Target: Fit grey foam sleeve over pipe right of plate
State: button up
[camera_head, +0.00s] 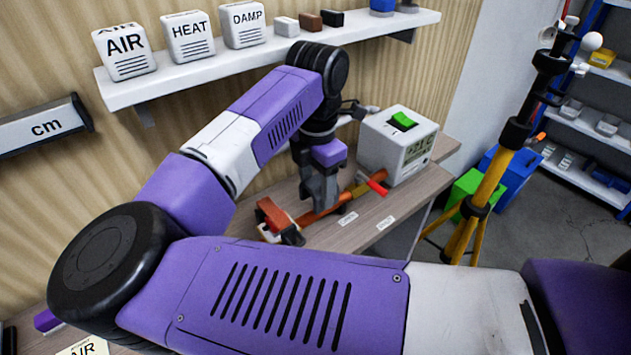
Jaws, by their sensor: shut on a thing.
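An orange-copper pipe (339,203) runs along the wooden bench, from an orange clamp block (271,215) on the left to a red-handled valve (373,184) on the right. My gripper (318,183) points down over the middle of the pipe, its jaws shut. A grey piece (322,200) at its fingertips, seemingly the foam sleeve, is at the pipe; it blends with the grey fingers. I cannot tell whether it is around the pipe or just above it. No plate on the pipe can be made out clearly.
A white box with a green switch and display (398,143) stands behind the pipe's right end. Small labels (385,222) lie along the bench front. A white shelf (180,70) with cubes hangs above. A yellow tripod (482,195) stands right.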

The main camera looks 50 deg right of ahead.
jog(key=shift+f, duration=0.9)
notch_tip(320, 180, down, 4)
jog(key=b, duration=0.4)
jog(key=shift+r+b, duration=0.15)
jog(key=shift+b, duration=0.15)
jog(key=shift+b, duration=0.8)
dwell(0.3)
jog(key=shift+f+b, duration=0.6)
jog(key=shift+b, duration=0.05)
dwell(0.8)
jog(key=o, duration=1.8)
jog(key=shift+o, duration=0.2)
jog(key=shift+r, duration=0.1)
